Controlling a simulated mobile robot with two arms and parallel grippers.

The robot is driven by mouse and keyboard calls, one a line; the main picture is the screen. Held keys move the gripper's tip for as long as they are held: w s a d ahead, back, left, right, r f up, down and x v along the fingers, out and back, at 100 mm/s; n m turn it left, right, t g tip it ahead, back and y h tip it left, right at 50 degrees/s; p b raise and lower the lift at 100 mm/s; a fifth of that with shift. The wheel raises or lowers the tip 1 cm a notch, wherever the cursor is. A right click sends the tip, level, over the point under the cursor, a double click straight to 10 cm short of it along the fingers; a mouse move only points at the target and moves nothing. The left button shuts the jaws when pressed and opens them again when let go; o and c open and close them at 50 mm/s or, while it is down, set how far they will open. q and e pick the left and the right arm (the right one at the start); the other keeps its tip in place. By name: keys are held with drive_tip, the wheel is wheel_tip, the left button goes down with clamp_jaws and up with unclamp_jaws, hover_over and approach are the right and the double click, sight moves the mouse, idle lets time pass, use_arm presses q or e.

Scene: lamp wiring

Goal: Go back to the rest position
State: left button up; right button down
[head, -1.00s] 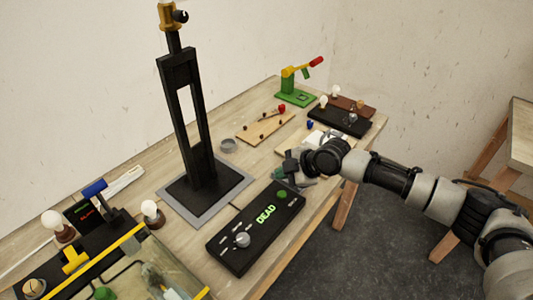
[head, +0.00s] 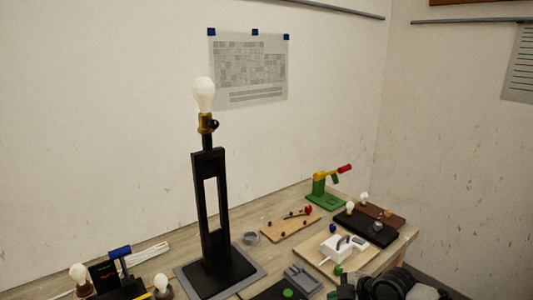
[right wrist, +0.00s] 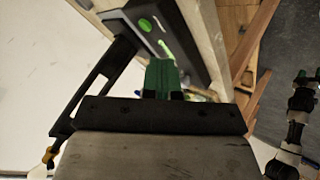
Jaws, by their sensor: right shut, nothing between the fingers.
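My right gripper (right wrist: 160,78) shows its green fingers shut together and empty in the right wrist view. In the head view, my dark right wrist (head: 395,285) is at the bottom edge, by the table's front side. The black lamp (head: 199,200) stands upright on its grey-edged base, with a white bulb (head: 203,94) in the brass socket on top. The gripper is apart from the lamp, which also shows in the right wrist view (right wrist: 100,87). My left gripper is not in view.
The black console (right wrist: 163,35) lies on the table near my right gripper. A white plug block (head: 336,248), a green stand (head: 320,192), a board (head: 290,227) and a black bulb tray (head: 365,230) stand at the right. Loose bulbs (head: 80,273) are at lower left.

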drive_tip(key=s+d+f+m+t+h, duration=0.15)
drive_tip(key=f+m, duration=0.25)
drive_tip(key=f, duration=0.5)
drive_tip(key=d+f+m+h, duration=0.1)
drive_tip(key=d+f+m, duration=0.2)
drive_tip(key=f, duration=0.7)
drive_tip(key=s+d+f+m+g+h, duration=0.1)
drive_tip(key=s+d+f+m+h, duration=0.2)
drive_tip(key=s+f, duration=0.95)
drive_tip(key=s+f+m+g, duration=0.1)
drive_tip(key=s+f, duration=0.5)
drive_tip(key=s, duration=0.6)
drive_tip(key=s+f+m+g+h, duration=0.1)
drive_tip(key=s+f, duration=0.5)
drive_tip(key=s, duration=0.7)
drive_tip(key=s+f+m+g+b, duration=0.1)
drive_tip(key=s+f+m+g, duration=0.2)
drive_tip(key=s, duration=0.9)
wheel_tip(320, 180, down, 3)
drive_tip(key=shift+s+a+f+m, duration=0.15)
drive_tip(key=shift+s+a+m, duration=0.1)
drive_tip(key=shift+m, duration=0.55)
